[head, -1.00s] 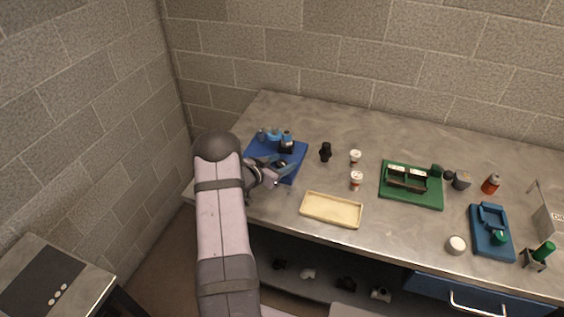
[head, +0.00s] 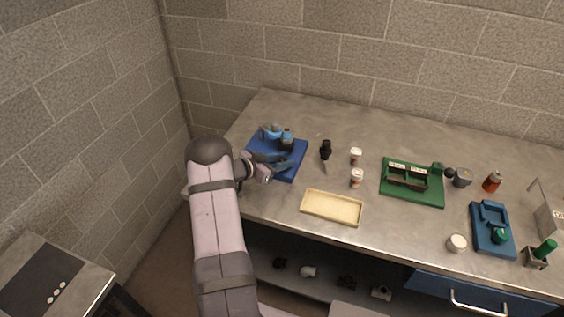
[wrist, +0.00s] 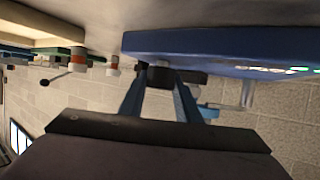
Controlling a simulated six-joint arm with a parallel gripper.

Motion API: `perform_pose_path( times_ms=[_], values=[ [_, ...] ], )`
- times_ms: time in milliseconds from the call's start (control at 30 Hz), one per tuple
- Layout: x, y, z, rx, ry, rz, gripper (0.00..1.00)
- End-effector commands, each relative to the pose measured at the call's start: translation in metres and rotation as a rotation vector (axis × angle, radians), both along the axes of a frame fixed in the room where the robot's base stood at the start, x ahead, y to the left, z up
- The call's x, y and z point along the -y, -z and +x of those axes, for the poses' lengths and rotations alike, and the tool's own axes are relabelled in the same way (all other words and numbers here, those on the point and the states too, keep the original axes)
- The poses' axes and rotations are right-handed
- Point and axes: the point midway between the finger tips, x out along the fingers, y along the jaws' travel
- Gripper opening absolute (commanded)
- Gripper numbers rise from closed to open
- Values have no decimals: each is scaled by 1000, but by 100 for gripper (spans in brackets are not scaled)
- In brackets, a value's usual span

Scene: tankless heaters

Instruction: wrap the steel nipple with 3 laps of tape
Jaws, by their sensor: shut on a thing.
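My gripper (head: 280,163) is low over the blue tray (head: 293,173) at the left of the bench. In the wrist view its two blue fingers close on a small dark piece (wrist: 160,76) beside the edge of the blue tray (wrist: 220,45). I cannot tell whether this piece is the steel nipple or whether it touches the tray. A black-and-blue upright item (head: 287,142) and a light blue item (head: 269,131) are at the tray's back. I cannot make out any tape on the held piece.
A black fitting (head: 326,150) and two small white tubs (head: 356,155) stand right of the tray. A cream tray (head: 331,208) lies in front. A green board (head: 412,199) and a blue fixture (head: 491,243) are farther right. The back of the bench is clear.

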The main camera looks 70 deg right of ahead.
Motion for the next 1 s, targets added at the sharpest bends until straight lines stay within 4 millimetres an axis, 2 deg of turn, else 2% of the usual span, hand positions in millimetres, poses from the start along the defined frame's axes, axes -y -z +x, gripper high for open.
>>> perform_pose_path(
  times_ms=[300, 700, 733, 800, 1000],
  values=[
    [2, -1, 0, 2, 173, -8, 8],
    [0, -3, 0, 2, 197, -3, 8],
    [0, -3, 0, 2, 197, -2, 33],
    [0, -3, 0, 2, 197, -3, 49],
    [0, -2, 0, 2, 196, 0, 49]
  ],
)
